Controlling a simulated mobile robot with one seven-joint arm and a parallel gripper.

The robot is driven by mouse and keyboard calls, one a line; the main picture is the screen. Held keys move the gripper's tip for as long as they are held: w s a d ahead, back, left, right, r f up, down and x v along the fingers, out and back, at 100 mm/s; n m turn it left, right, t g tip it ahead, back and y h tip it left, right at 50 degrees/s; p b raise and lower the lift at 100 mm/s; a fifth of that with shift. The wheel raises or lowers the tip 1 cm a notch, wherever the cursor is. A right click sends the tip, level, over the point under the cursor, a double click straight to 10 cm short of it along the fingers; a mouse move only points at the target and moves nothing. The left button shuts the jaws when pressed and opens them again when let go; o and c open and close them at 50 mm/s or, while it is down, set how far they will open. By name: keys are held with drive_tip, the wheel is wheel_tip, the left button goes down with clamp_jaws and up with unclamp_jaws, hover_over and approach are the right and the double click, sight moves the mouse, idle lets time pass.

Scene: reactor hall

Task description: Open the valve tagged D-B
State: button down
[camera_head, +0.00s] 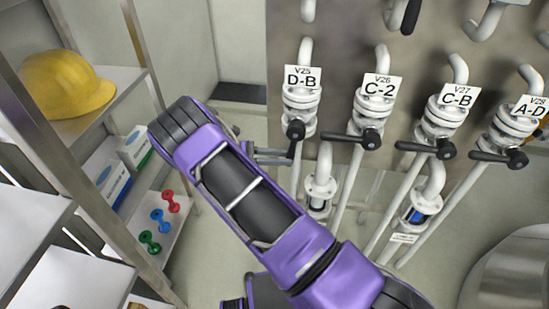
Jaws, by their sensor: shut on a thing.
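The valve tagged D-B (299,98) is a white flanged valve on a pipe at the left of the row, with the tag V25 D-B (302,78) above it. Its black lever (293,146) points down in the picture from a dark hub. My gripper (284,156) is at the lever's lower end, shut on it. My purple arm reaches up from the bottom and hides part of the gripper and the space below the valve.
Valves C-2 (371,122), C-B (444,116) and A-D (517,124) stand to the right, their black levers pointing left. A shelf rack at left holds a yellow helmet (69,84) and small dumbbells (161,220). A rounded metal vessel (512,272) is at lower right.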

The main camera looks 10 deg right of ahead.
drive_tip(key=shift+s+d+f+h+b, duration=0.15)
drive_tip(key=shift+s+d+h+b, duration=0.05)
drive_tip(key=shift+d+h, duration=0.2)
drive_tip(key=shift+s+d+f+h+b, duration=0.15)
drive_tip(key=shift+d+h, duration=0.15)
drive_tip(key=shift+d, duration=0.05)
drive_tip(key=c, duration=0.7)
unclamp_jaws()
drive_tip(key=shift+r, duration=0.1)
drive_tip(key=shift+w+a, duration=0.1)
drive_tip(key=shift+a, duration=0.15)
